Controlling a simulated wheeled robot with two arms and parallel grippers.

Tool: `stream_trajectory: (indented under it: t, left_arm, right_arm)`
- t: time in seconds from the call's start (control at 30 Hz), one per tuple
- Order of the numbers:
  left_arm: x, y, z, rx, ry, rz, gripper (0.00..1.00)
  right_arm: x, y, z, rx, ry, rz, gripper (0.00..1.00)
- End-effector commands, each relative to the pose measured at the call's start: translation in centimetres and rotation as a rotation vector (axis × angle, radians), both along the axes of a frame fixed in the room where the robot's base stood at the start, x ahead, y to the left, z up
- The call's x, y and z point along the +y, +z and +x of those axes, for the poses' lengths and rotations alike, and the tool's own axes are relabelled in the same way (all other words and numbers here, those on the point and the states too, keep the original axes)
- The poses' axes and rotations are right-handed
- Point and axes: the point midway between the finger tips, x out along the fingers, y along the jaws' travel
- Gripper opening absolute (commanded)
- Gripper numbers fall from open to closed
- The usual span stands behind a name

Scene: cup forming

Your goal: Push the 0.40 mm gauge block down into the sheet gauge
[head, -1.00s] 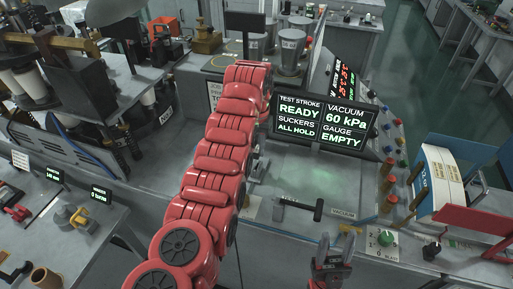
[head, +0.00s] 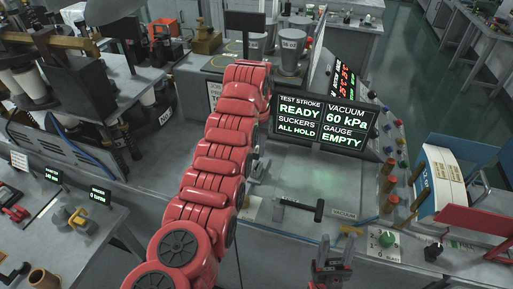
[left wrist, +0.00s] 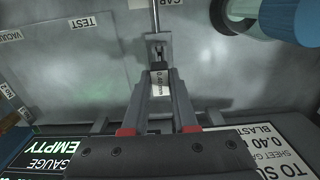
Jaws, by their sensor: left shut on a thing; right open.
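In the left wrist view my left gripper (left wrist: 159,72) is shut on the small pale gauge block (left wrist: 160,86), whose printed label is partly readable. The block sits between the fingers, just below a small dark metal fitting (left wrist: 157,45) on a thin rod; I cannot tell whether they touch. The sheet gauge cannot be made out for certain; the display (head: 322,123) reads GAUGE EMPTY. In the head view my red left arm hides its gripper. My right gripper (head: 333,250) is open and empty near the bottom, in front of the grey bench.
A blue cylinder (left wrist: 255,15) is close to the upper right in the left wrist view.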

Motion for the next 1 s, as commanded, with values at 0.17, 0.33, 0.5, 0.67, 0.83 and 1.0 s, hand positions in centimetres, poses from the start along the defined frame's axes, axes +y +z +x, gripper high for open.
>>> stream_trajectory:
  t: [0.17, 0.33, 0.5, 0.67, 0.83, 1.0]
  left_arm:
    - [0.0, -0.5, 0.0, 0.001, 0.000, 0.000, 0.00]
    - [0.0, -1.0, 0.0, 0.001, 0.000, 0.000, 0.00]
    - [0.0, -1.4, 0.0, 0.001, 0.000, 0.000, 0.00]
    - [0.0, -1.8, 0.0, 0.001, 0.000, 0.000, 0.00]
    - [0.0, -2.2, 0.0, 0.001, 0.000, 0.000, 0.00]
    - [0.0, -2.6, 0.0, 0.001, 0.000, 0.000, 0.00]
  right_arm:
    - [0.0, -0.3, 0.0, 0.000, 0.000, 0.000, 0.50]
    - [0.0, -0.5, 0.0, 0.000, 0.000, 0.000, 0.50]
    - [0.0, -0.8, 0.0, 0.000, 0.000, 0.000, 0.50]
    - [0.0, -1.0, 0.0, 0.000, 0.000, 0.000, 0.50]
    - [0.0, -1.2, 0.0, 0.000, 0.000, 0.000, 0.50]
    - [0.0, -1.4, 0.0, 0.000, 0.000, 0.000, 0.50]
